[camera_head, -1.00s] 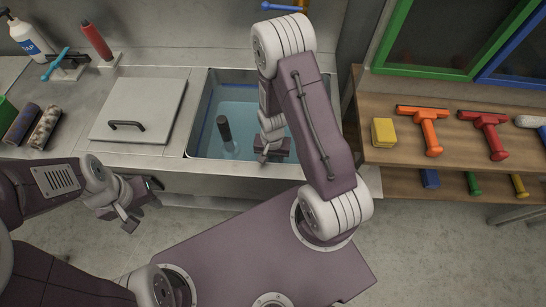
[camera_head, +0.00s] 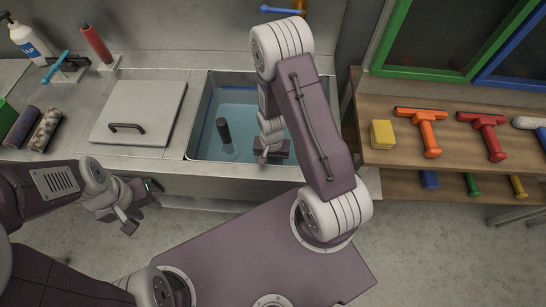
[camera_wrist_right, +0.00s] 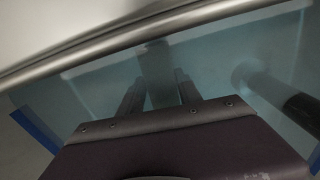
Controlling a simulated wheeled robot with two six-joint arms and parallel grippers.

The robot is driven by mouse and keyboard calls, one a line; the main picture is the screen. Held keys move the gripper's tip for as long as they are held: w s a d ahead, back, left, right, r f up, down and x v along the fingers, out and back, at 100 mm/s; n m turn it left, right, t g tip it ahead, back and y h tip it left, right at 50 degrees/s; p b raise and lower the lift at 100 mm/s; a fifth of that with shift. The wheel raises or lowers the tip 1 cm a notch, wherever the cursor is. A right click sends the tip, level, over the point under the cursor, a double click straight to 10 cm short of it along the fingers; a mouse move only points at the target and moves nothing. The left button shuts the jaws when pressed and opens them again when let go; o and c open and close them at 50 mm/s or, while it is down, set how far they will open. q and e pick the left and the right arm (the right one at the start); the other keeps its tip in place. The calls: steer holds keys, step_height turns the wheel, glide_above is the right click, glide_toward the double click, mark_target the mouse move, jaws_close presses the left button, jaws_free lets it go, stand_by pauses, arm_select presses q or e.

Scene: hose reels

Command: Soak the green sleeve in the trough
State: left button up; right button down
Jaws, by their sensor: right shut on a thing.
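The trough (camera_head: 197,137) is a steel basin of clear bluish water, sunk in the counter. My right gripper (camera_head: 268,158) reaches down into it near its right front, partly hidden by my arm. In the right wrist view, the fingers of my right gripper (camera_wrist_right: 160,90) are shut on a dim grey-green sleeve (camera_wrist_right: 157,66). The sleeve looks to be under the water, close to the trough wall. In the head view it is hidden. My left gripper (camera_head: 139,206) is in front of the counter, empty, with its fingers apart.
A dark upright tube (camera_head: 223,132) stands in the trough, left of my right gripper. A lid with a handle (camera_head: 140,110) lies left of the trough. Two patterned rollers (camera_head: 45,128) lie farther left. Squeegees (camera_head: 428,133) and a yellow sponge (camera_head: 382,134) rest on the right shelf.

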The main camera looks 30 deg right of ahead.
steer(key=shift+a, duration=0.15)
steer(key=shift+w+a, duration=0.2)
steer(key=shift+a, duration=0.05)
stand_by(0.4)
steer(key=shift+d, duration=0.1)
steer(key=shift+s+d, duration=0.2)
steer(key=shift+d, duration=0.1)
steer(key=shift+a+p, duration=0.1)
steer(key=shift+p, duration=0.2)
steer(key=shift+w+a, duration=0.2)
steer(key=shift+a, duration=0.1)
steer(key=shift+s+d, duration=0.1)
steer(key=shift+d, duration=0.05)
stand_by(0.4)
